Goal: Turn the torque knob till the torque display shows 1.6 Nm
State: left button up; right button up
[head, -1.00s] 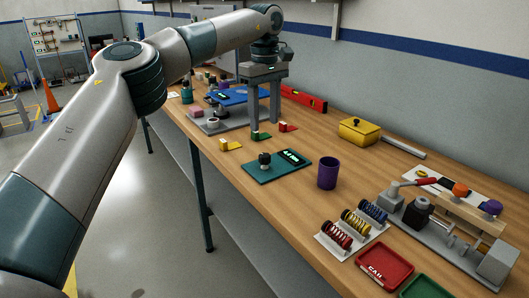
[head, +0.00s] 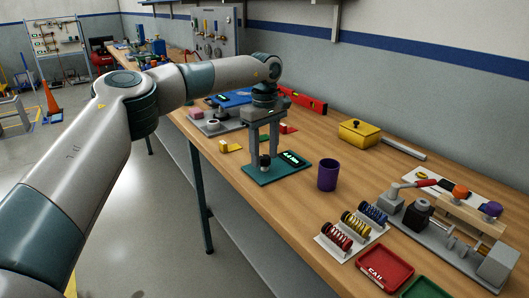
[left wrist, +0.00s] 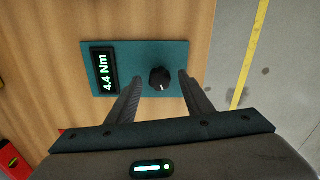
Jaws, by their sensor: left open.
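The black torque knob (head: 265,162) stands on a teal plate (head: 290,175) on the workbench. It also shows in the left wrist view (left wrist: 160,78), with a pale pointer mark on it. The torque display (head: 292,158) on the same plate reads 4.4 Nm in the left wrist view (left wrist: 104,72). My left gripper (head: 264,160) is open and points down over the knob. In the left wrist view its two fingers (left wrist: 160,75) lie on either side of the knob with a gap on both sides. I cannot tell the exact fingertip height. My right gripper is not in view.
A purple cup (head: 328,175) stands just right of the plate. Coil springs on a white rack (head: 335,245), a red tray (head: 385,268) and a grey fixture (head: 440,240) are nearer. A yellow box (head: 359,133) is behind. Small coloured blocks lie left of the plate.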

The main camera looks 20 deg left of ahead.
pick_arm(q)
jog(key=c, duration=1.1)
jog(key=shift+o, duration=0.2)
